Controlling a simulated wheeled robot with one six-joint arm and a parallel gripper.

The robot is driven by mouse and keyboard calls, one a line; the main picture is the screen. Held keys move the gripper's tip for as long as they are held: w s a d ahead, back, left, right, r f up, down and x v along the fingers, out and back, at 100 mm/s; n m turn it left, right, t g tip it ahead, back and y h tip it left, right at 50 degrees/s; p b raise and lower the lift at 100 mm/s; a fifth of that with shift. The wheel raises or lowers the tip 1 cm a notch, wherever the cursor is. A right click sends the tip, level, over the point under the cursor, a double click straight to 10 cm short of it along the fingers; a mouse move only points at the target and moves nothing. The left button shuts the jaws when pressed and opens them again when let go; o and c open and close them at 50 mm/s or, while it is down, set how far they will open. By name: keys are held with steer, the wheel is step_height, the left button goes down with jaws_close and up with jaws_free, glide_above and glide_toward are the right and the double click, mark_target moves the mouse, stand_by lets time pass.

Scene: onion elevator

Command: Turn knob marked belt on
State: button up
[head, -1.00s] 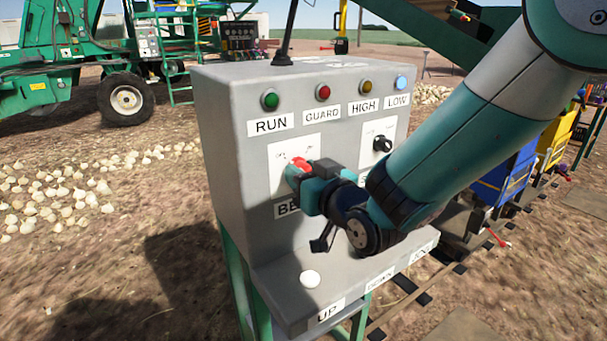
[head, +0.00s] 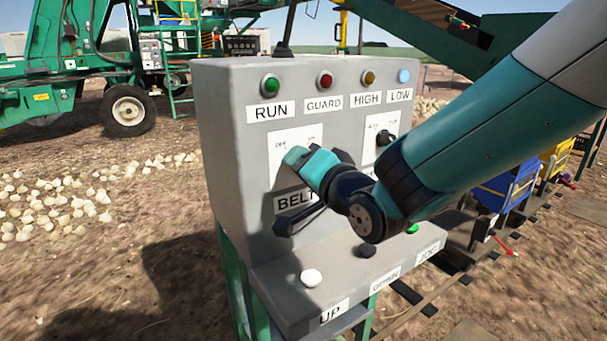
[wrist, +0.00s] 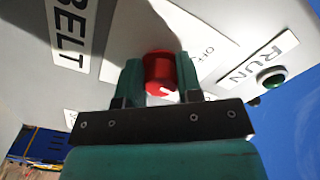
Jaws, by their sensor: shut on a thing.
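The red belt knob (wrist: 160,72) sits on a white plate on the front of the grey control box (head: 228,130), by the label BELT (head: 296,200). In the wrist view my gripper (wrist: 160,80) has one finger on each side of the knob and is shut on it. A pale pointer mark shows on the knob's near edge. In the head view my gripper (head: 298,160) is at the plate and hides the knob. Part of the OFF and ON print shows above the gripper. I cannot tell the knob's exact setting.
A black knob (head: 384,138) is on a second plate to the right, close to my arm. RUN, GUARD, HIGH and LOW lamps line the top; the LOW lamp (head: 404,76) looks lit. A white button (head: 312,278) is on the lower ledge.

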steer(key=m+b, duration=0.2)
steer(key=m, duration=0.1)
steer(key=shift+m, duration=0.3)
steer(key=shift+r+m+b, duration=0.15)
steer(key=shift+m+b, duration=0.95)
steer(key=shift+m, duration=0.8)
steer(key=o, duration=0.9)
steer(key=shift+o, duration=0.2)
